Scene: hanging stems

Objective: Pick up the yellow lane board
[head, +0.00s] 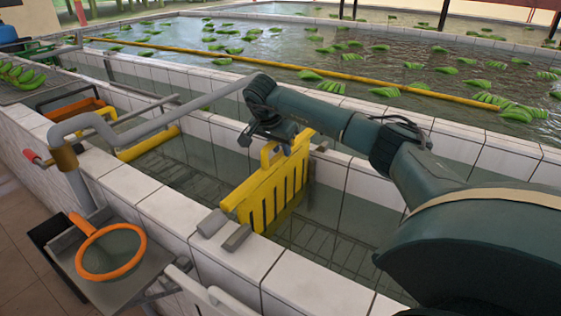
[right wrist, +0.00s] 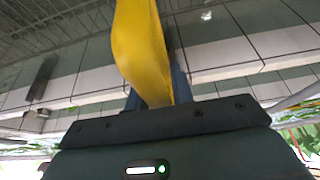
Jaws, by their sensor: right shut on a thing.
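The yellow lane board (head: 258,200), a slotted panel with a handle on top, stands upright across the narrow tiled water channel. Its near lower end is by two short grey guide blocks (head: 238,237) on the channel's near wall. My right gripper (head: 286,143) is at the board's top and shut on its handle. In the right wrist view the yellow board (right wrist: 142,45) runs up from between the fingers (right wrist: 158,97). The fingertips are partly hidden by the board. My left gripper is not in view.
A grey bent pipe (head: 155,127) crosses left of the board. An orange-rimmed strainer (head: 110,252) rests on a metal tray at the lower left. A yellow bar (head: 147,144) lies farther along the channel. Green banana bunches float in the large pool (head: 290,58) behind.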

